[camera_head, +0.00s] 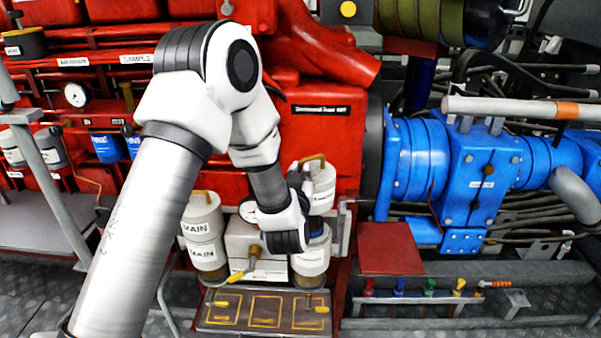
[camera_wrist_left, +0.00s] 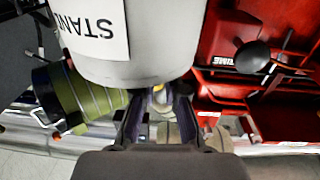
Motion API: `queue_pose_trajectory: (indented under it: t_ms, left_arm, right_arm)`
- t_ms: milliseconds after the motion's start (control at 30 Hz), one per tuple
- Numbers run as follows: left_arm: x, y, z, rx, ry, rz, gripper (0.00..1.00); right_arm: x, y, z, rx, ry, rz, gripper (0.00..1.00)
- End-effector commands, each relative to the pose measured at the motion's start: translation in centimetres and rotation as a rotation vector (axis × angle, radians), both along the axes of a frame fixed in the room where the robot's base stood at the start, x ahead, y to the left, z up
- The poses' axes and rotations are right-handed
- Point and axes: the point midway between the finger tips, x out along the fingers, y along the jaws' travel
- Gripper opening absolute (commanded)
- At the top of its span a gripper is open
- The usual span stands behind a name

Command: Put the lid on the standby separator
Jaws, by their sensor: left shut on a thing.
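The lid of the standby separator (camera_head: 322,187) is a pale grey cylinder with a white label and a brownish handle on top. My left gripper (camera_head: 299,176) is at its handle and is shut on it. In the left wrist view the lid (camera_wrist_left: 165,40) shows close up with an upside-down label reading "STAND", beyond my two fingers (camera_wrist_left: 158,115). The standby separator (camera_head: 311,262) stands just below the lid, pale with a label. My wrist partly hides its upper edge, and the lid appears raised above it. My right gripper is not in view.
The main separator (camera_head: 205,252) stands to the left with its lid (camera_head: 202,215) on. A light grey box (camera_head: 252,240) stands between the separators. A tray with yellow outlines (camera_head: 265,312) lies in front. Red engine panels rise close behind; a blue housing (camera_head: 475,175) is right.

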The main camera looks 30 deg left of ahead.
Motion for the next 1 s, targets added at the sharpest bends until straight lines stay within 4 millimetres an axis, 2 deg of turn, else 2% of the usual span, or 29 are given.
queue_pose_trajectory:
  t_ms: [367, 1000]
  left_arm:
    - [0.0, 0.0, -0.4, 0.000, -0.001, -0.002, 0.00]
    - [0.0, -0.1, -5.6, 0.000, -0.002, -0.002, 0.00]
  right_arm:
    - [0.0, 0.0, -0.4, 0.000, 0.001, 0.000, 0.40]
    - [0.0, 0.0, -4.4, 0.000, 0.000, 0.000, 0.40]
